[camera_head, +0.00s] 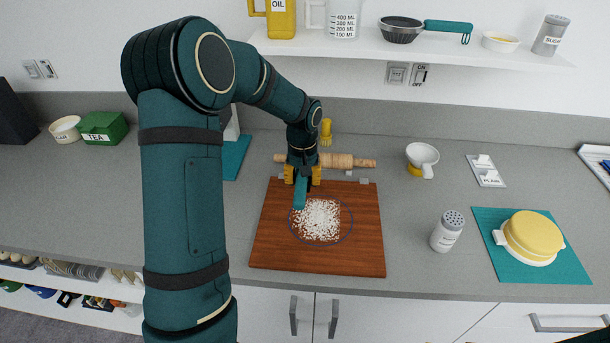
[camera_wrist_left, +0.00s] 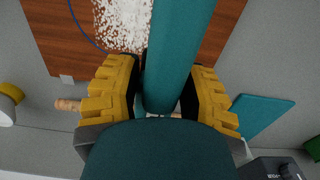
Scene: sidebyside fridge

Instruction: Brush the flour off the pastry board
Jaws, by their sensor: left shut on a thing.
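My left gripper (camera_head: 302,178) is over the back part of the brown pastry board (camera_head: 275,245), shut on a teal brush (camera_head: 300,194). In the left wrist view the brush (camera_wrist_left: 178,60) runs between the yellow fingers (camera_wrist_left: 158,100) and out over the board (camera_wrist_left: 55,35). White flour (camera_head: 320,221) lies in a patch on the board, mostly within a thin blue ring, and it also shows in the left wrist view (camera_wrist_left: 123,22). The brush end is at the flour's back left edge; I cannot tell whether it touches. My right gripper is not in view.
A rolling pin (camera_head: 345,161) lies behind the board. A shaker (camera_head: 447,231) and a yellow-lidded dish (camera_head: 532,236) on a teal mat (camera_head: 540,274) stand at the right. Counter between board and shaker is clear.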

